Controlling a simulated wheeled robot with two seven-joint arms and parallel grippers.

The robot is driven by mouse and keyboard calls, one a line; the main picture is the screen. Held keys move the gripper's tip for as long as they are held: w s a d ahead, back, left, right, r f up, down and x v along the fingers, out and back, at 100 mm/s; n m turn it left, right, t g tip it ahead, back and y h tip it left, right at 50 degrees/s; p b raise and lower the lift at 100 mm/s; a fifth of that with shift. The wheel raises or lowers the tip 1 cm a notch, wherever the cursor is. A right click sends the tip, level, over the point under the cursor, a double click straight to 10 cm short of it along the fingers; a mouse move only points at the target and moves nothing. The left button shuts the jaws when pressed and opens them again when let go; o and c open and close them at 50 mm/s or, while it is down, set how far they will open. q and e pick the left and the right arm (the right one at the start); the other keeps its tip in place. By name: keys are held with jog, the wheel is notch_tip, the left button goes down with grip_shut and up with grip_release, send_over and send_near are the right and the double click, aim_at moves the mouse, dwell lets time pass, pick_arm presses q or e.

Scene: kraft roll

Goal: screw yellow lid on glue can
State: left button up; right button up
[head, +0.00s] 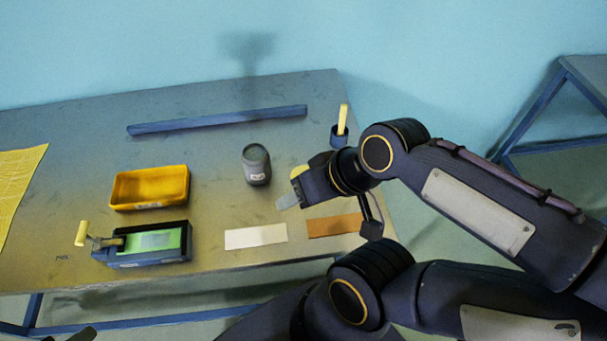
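The glue can, a grey cylinder (256,165) with a small pale label, stands upright on the table right of centre. Its top looks dark grey, with no yellow on it. My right gripper (290,198) is just to the right of the can and apart from it. A yellow rounded piece (299,171), which looks like the lid, shows against the gripper's far side. It is partly hidden, and I cannot tell whether the fingers grip it. My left gripper is not clearly visible; only a dark bit shows at the bottom left edge.
A yellow tray (150,204) and a dark box with green top and crank (150,242) stand left. A blue bar (217,121) lies at the back. A cup with a yellow-handled tool (340,130) is behind my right arm. A white strip (256,237) and orange strip (332,226) lie in front.

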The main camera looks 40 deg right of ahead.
jog(key=o, duration=0.7)
jog(key=w+d+f+m+g+b, duration=0.2)
jog(key=w+d+f+m, duration=0.1)
jog(key=w, duration=0.4)
jog(key=shift+w+d+f+g+h, duration=0.25)
jog(key=shift+d+f+h, duration=0.2)
jog(key=shift+d, duration=0.6)
jog(key=w+d+f+m+g+h, duration=0.1)
jog(key=w+d+f, duration=0.1)
jog(key=w+d+f+m+g+h+b, duration=0.1)
jog(key=w+d+f, duration=0.1)
jog(key=w+f, duration=0.1)
jog(key=w+d+f+m+g+h+b, duration=0.1)
jog(key=w+d+f, duration=0.1)
jog(key=w+f, duration=0.1)
jog(key=shift+w+d+m, duration=0.1)
jog(key=shift+d+m, duration=0.2)
jog(key=shift+f, duration=1.35)
jog(key=f, duration=0.5)
jog(key=shift+s+f+b, duration=0.15)
jog(key=shift+s+b, duration=0.1)
jog(key=shift+b, duration=0.05)
